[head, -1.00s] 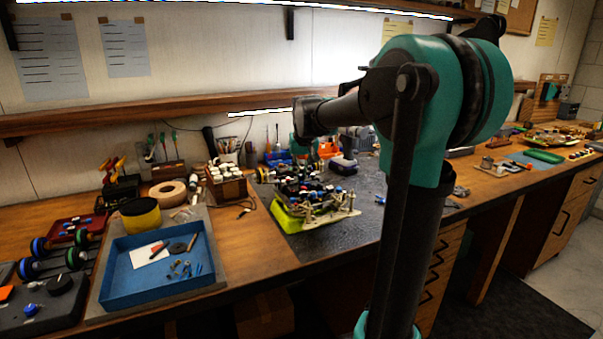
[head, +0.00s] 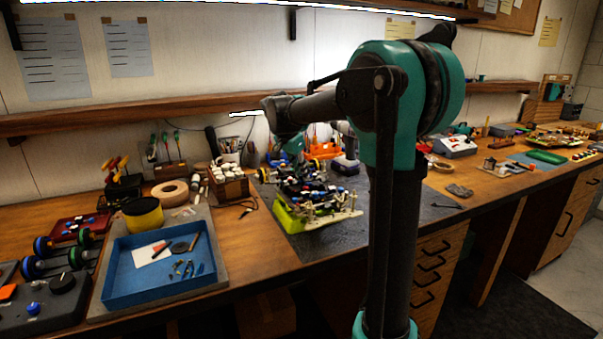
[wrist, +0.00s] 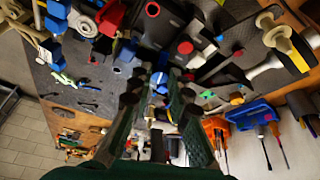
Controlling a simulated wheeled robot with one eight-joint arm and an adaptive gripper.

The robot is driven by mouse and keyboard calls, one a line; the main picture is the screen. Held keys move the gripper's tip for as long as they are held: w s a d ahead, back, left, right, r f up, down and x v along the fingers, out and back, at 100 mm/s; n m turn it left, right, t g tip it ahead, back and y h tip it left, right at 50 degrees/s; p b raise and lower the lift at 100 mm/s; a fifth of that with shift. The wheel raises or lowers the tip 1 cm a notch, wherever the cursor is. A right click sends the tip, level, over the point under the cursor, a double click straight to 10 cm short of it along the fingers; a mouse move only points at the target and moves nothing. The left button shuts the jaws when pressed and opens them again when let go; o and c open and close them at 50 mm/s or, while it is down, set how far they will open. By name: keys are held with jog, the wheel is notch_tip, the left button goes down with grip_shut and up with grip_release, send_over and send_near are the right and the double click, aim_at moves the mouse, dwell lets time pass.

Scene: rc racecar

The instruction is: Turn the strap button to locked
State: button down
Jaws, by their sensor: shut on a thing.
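The RC racecar chassis (head: 312,190) sits on a yellow-green stand (head: 287,216) on the dark bench mat in the head view. It carries dark, blue and red parts. In the wrist view my gripper (wrist: 160,76) points at the car's parts, with its two fingers close together. A small blue and white piece (wrist: 160,84), seemingly the strap button, shows between the fingertips. The fingers are shut on it. Its lock marking cannot be read. In the head view my arm reaches over the car, and I cannot make out the fingers there.
A wooden rack of white bottles (head: 228,184) stands nearby. Screwdrivers and an orange bin (head: 322,149) are behind. The mat right of the car is partly clear.

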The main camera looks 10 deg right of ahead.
jog(key=shift+w+a+m+g, duration=0.15)
jog(key=shift+m+g, duration=0.65)
jog(key=shift+m, duration=1.2)
jog(key=shift+h, duration=0.3)
jog(key=c, duration=1.4)
grip_release()
jog(key=v, duration=1.2)
